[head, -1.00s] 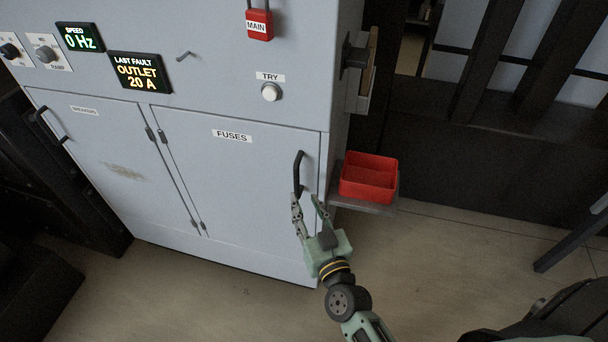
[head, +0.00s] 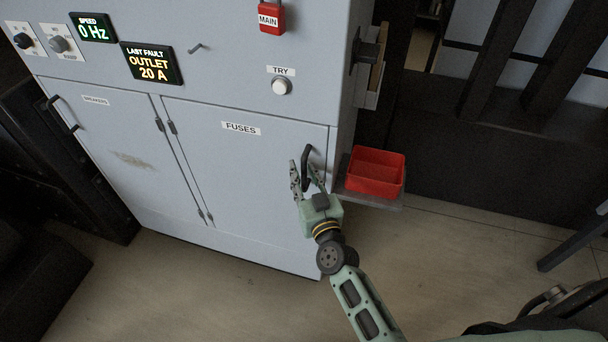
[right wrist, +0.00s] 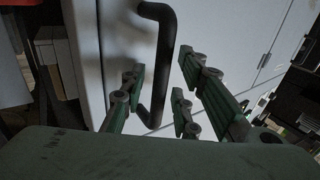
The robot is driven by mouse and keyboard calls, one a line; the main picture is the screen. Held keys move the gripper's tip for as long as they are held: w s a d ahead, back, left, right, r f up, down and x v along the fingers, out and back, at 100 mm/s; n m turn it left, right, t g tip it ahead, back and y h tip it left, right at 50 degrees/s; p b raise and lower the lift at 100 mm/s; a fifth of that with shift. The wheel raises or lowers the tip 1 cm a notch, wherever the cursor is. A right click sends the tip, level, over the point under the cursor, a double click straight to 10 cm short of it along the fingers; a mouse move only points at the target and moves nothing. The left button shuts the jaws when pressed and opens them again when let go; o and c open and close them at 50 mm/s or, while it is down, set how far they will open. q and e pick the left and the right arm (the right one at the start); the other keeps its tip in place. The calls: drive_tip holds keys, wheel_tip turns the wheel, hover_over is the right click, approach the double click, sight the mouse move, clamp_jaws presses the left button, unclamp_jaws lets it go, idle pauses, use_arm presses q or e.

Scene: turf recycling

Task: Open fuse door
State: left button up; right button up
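The fuse door (head: 245,185) is a grey cabinet door labelled FUSES, and it is shut. Its black bar handle (head: 306,163) stands upright near the door's right edge. My right gripper (head: 303,172) is at the lower part of the handle with its fingers apart. In the right wrist view the handle (right wrist: 162,62) runs down between the open fingers of the gripper (right wrist: 155,92). I cannot tell whether any finger touches it. My left gripper is not in view.
A red open bin (head: 376,172) sits on a small shelf (head: 372,200) at the cabinet's right side, close to my right gripper. The breakers door (head: 110,150) is to the left. Floor (head: 230,290) in front of the cabinet is clear.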

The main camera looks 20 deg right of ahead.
clamp_jaws()
drive_tip(key=shift+s+a, duration=0.1)
idle(0.3)
